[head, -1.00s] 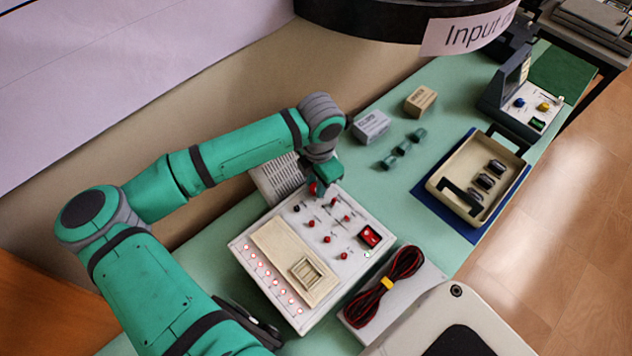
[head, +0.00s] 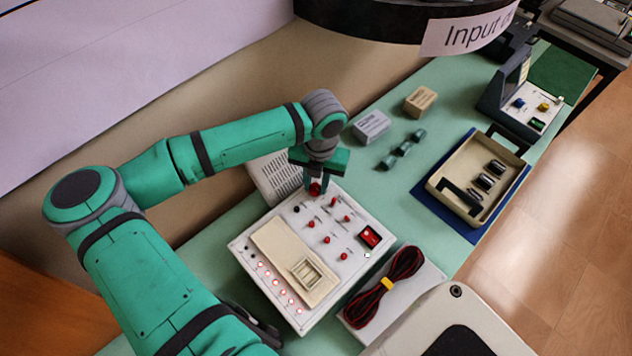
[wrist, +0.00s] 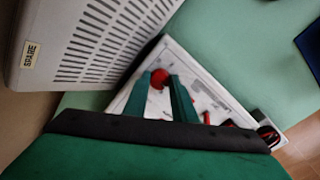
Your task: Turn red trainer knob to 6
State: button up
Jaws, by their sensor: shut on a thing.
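The trainer (head: 345,275) is a white panel box on the green bench, with several small red knobs or switches and a row of red lights. The larger red knob (head: 315,189) sits at the panel's far corner; it also shows in the wrist view (wrist: 158,78). My gripper (head: 318,184) points down over that corner, its two green fingers on either side of the red knob and shut on it. In the wrist view my gripper (wrist: 161,77) has the knob between its fingertips. The knob's pointer and scale marks cannot be read.
A grey vented box (wrist: 95,45) stands close behind the trainer, beside my gripper. A coiled red and black cable (head: 385,285) lies at the trainer's right. A beige tray (head: 438,187), small boxes (head: 371,126) and green cylinders (head: 404,148) lie farther right.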

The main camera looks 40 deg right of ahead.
aim_at(318, 188)
dwell(0.3)
jog(key=o, duration=1)
jog(key=shift+o, duration=0.2)
jog(key=shift+r, duration=0.15)
notch_tip(318, 188, up, 10)
jog(key=shift+s+d+r, duration=0.2)
jog(key=shift+r, duration=0.05)
jog(key=shift+s, duration=0.1)
